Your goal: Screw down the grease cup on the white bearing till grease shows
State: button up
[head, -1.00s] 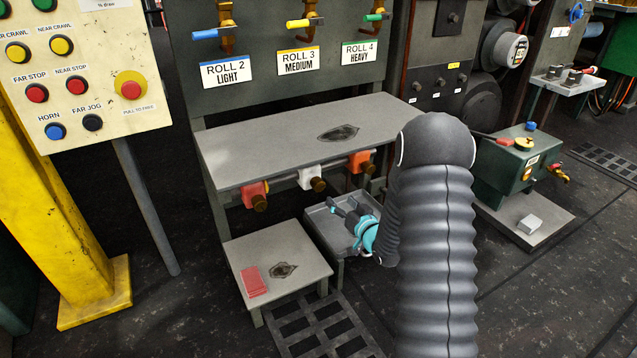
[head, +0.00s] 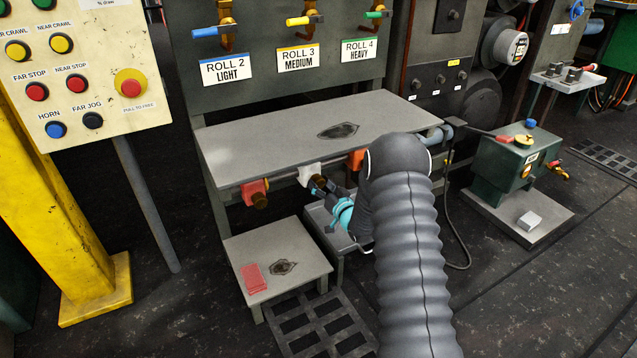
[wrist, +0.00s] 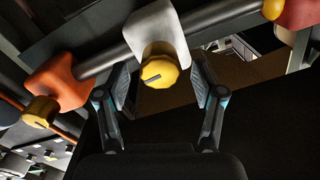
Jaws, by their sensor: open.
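The white bearing (head: 307,173) hangs on the bar under the grey shelf, between a red bearing and an orange one. In the wrist view the white bearing (wrist: 157,33) has a yellow-brass grease cup (wrist: 159,72) with a dark slot mark at its near end. My gripper (wrist: 161,88) is open, with one finger on each side of the cup and gaps showing between the pads and the cup. In the head view my gripper (head: 330,190) is at the white bearing, and its arm partly hides the orange bearing. No grease can be made out.
The red bearing (head: 254,191) and orange bearing (head: 356,160) flank the white one on the bar (wrist: 95,66). The grey shelf (head: 250,150) is close above.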

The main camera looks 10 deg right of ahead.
jog(key=shift+x, duration=1.25)
jog(key=c, duration=1.1)
jog(key=shift+c, duration=0.2)
jog(key=m+b, duration=0.2)
jog(key=m, duration=0.1)
jog(key=shift+m, duration=0.4)
jog(key=shift+m+b, duration=0.45)
jog(key=shift+m, duration=1.45)
